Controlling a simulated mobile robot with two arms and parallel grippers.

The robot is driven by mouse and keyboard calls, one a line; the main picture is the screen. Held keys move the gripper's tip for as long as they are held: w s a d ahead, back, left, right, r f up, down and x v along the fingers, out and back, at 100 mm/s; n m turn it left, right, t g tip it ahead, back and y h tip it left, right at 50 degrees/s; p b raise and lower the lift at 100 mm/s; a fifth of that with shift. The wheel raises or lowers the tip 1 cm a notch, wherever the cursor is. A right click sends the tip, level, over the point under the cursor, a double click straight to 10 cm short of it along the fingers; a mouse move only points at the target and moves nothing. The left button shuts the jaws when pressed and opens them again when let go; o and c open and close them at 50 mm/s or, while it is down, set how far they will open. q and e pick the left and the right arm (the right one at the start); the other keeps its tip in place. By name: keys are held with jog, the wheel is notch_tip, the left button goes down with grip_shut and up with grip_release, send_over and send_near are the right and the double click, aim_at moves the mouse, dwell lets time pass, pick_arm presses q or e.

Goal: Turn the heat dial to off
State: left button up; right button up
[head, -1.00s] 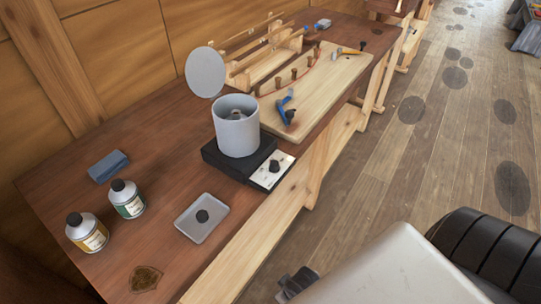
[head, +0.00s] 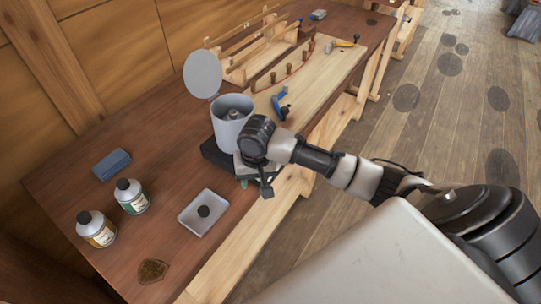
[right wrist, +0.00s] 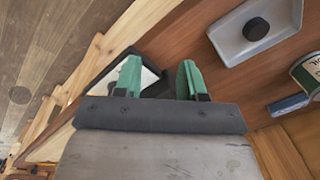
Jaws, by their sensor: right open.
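The heater is a grey pot (head: 229,126) with its round lid raised behind it, standing on a black base (head: 214,154) near the bench's front edge. My right gripper (head: 245,184) is open over the front of the base, its green fingers pointing down. The arm hides the heat dial and most of its white panel in the head view. In the right wrist view, part of the white panel (right wrist: 149,78) shows between the open fingers (right wrist: 160,80). The dial itself is not visible there, so I cannot tell its setting. My left gripper is not in view.
A grey tray (head: 188,219) holding a dark round piece lies left of the gripper. Two bottles (head: 131,197) and a blue block (head: 111,164) stand farther left. A wooden board (head: 318,75) with a blue tool (head: 281,104) lies behind the heater.

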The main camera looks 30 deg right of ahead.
jog(key=w+d+r+m, duration=0.6)
jog(key=d+r, duration=0.1)
jog(key=d, duration=0.3)
jog(key=shift+g+h, duration=0.3)
jog(key=shift+h, duration=0.1)
jog(key=f, duration=0.3)
jog(key=f+p, duration=0.1)
jog(key=f, duration=0.7)
jog(key=shift+w+a, duration=0.1)
jog(key=shift+a, duration=0.15)
jog(key=shift+c, duration=0.3)
